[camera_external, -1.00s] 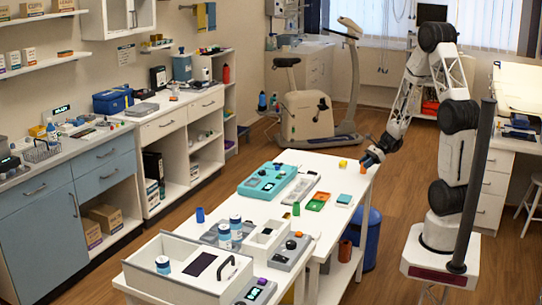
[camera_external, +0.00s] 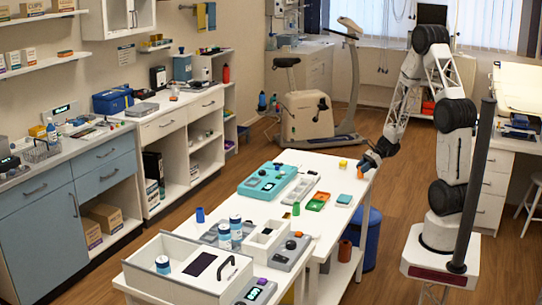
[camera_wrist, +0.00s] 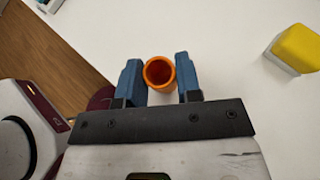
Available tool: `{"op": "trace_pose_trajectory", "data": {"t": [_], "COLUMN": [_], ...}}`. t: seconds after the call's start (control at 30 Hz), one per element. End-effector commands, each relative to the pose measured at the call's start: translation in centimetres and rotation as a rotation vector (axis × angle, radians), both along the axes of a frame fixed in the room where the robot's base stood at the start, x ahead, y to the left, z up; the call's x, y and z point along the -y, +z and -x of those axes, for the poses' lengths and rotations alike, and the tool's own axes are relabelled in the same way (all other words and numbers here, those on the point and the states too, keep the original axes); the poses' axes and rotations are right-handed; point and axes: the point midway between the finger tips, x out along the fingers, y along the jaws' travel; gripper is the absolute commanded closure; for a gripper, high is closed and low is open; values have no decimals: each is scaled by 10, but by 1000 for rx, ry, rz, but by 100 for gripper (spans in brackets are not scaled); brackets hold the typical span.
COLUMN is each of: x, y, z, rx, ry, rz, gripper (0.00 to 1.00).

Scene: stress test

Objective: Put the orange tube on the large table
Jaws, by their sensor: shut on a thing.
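The orange tube (camera_wrist: 159,73) stands upright between the two blue fingers of my gripper (camera_wrist: 158,80) in the wrist view, its round open top facing the camera. My gripper is shut on it. In the external view my gripper (camera_external: 369,161) is at the far right corner of the large white table (camera_external: 330,232), with the orange tube (camera_external: 362,168) small below the fingertips. I cannot tell whether the tube's bottom touches the tabletop.
A yellow block (camera_wrist: 295,48) lies on the white top to the right in the wrist view. Green and orange trays (camera_external: 318,201), a teal device (camera_external: 268,182) and a blue cylinder (camera_external: 200,215) occupy the table further along. Some bare white surface surrounds the tube.

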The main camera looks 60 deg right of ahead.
Motion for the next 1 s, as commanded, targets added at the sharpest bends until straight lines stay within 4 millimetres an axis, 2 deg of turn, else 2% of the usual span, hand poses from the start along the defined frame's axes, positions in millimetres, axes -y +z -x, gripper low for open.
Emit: {"op": "trace_pose_trajectory", "data": {"t": [0.13, 0.57, 0.6, 0.73, 0.77, 1.0], "x": [0, 0, 0, 0, 0, 0], "y": [-7, -10, -10, -10, -10, -10], "z": [0, 0, 0, 0, 0, 0], "rx": [-1, -1, 0, 0, 0, 0], "ry": [0, 0, 0, 0, 0, 0], "rz": [-1, -1, 0, 0, 0, 0], "gripper": [94, 94, 65, 45, 42, 42]}}
